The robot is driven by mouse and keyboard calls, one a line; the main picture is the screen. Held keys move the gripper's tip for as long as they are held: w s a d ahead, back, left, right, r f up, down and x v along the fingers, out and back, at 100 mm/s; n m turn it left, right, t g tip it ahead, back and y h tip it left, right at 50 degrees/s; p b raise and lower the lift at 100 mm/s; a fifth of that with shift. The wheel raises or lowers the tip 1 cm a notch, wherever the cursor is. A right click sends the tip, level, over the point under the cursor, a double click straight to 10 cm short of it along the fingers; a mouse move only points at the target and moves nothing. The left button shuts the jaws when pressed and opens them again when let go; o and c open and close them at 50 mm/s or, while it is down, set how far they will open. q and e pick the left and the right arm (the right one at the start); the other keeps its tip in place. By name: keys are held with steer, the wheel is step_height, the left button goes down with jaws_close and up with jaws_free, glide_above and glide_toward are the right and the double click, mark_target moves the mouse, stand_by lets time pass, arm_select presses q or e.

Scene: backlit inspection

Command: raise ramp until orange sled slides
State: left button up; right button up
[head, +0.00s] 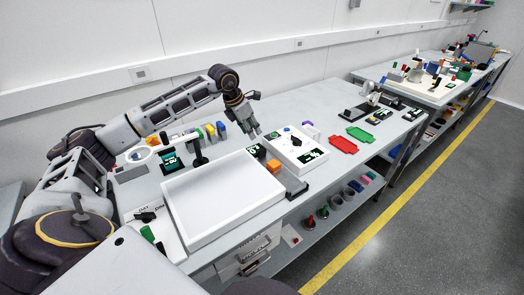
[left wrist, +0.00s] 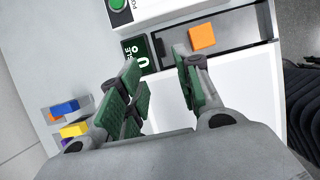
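The orange sled (head: 273,166) is a small block on the grey ramp (head: 291,182), which has dark edges. In the left wrist view the sled (left wrist: 202,37) rests near the top, on the ramp's grey surface (left wrist: 238,28). My left gripper (head: 254,132) is above the bench, behind the sled and apart from it. In the left wrist view its green-padded fingers (left wrist: 158,62) are spread with nothing between them. My right gripper is not in view.
A big white tray (head: 181,222) fills the bench front, left of the ramp. A white control box (head: 303,141) with buttons stands behind the ramp. Coloured blocks (head: 210,131) stand at the back left. Red (head: 343,145) and green plates lie right, with clear bench around them.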

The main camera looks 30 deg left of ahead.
arm_select(q)
steer(key=f, duration=0.1)
glide_above(262, 149)
steer(key=s, duration=0.2)
steer(key=f, duration=0.3)
steer(key=a+f, duration=0.1)
steer(key=f, duration=0.1)
steer(key=shift+s+f+p, duration=0.15)
steer(key=shift+f+p, duration=0.15)
steer(key=shift+f, duration=0.05)
steer(key=x, duration=0.4)
steer(key=shift+d+f, duration=0.1)
steer(key=shift+f, duration=0.05)
steer(key=shift+x, duration=1)
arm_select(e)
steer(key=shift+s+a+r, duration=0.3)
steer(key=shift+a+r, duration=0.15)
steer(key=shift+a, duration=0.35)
